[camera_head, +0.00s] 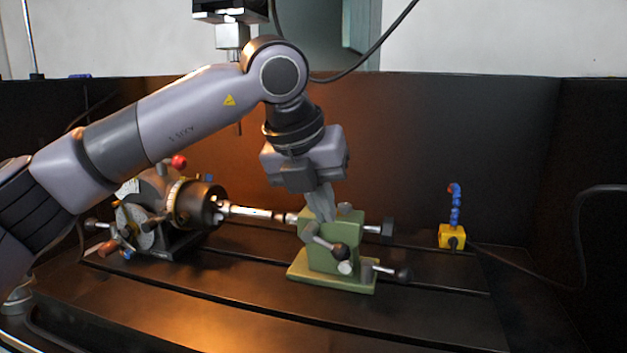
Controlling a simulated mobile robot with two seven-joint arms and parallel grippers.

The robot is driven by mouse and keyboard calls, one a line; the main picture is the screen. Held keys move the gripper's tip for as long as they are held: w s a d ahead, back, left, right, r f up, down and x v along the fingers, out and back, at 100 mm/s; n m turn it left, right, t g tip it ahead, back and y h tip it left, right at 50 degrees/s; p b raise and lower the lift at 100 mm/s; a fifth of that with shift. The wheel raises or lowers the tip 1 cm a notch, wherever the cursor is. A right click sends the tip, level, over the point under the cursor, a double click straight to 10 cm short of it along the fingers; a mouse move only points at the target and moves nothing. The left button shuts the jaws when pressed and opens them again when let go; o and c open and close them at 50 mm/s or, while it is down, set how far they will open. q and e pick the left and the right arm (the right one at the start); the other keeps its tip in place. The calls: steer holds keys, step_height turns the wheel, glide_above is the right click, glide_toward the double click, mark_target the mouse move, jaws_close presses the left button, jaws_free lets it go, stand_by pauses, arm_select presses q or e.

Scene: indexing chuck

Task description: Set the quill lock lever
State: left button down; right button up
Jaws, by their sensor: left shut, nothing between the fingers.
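The green tailstock (337,262) stands on the slotted table right of centre. A metal lever with a black ball knob (340,251) slants down to the right across its front, and looks like the quill lock lever. A second black-knobbed lever (402,273) sticks out low on the right side. My left gripper (324,213) points down at the top of the tailstock, just above and behind the front lever. Its fingers are together with nothing between them. I cannot tell whether the fingertips touch the tailstock or lever. My right gripper is not in view.
The indexing head with its chuck (196,203) stands at left, with a red knob (179,162) on top. A shiny shaft (250,212) spans from chuck to tailstock. A yellow block with a blue hose (452,236) stands at right. The front of the table (230,310) is clear.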

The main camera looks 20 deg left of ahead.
mark_target(339, 246)
arm_select(q)
steer(key=x, duration=0.5)
steer(key=shift+w+d+f, duration=0.1)
steer(key=shift+w+f, duration=0.05)
steer(key=shift+f, duration=0.1)
steer(key=shift+w+f, duration=0.15)
steer(key=shift+f, duration=0.2)
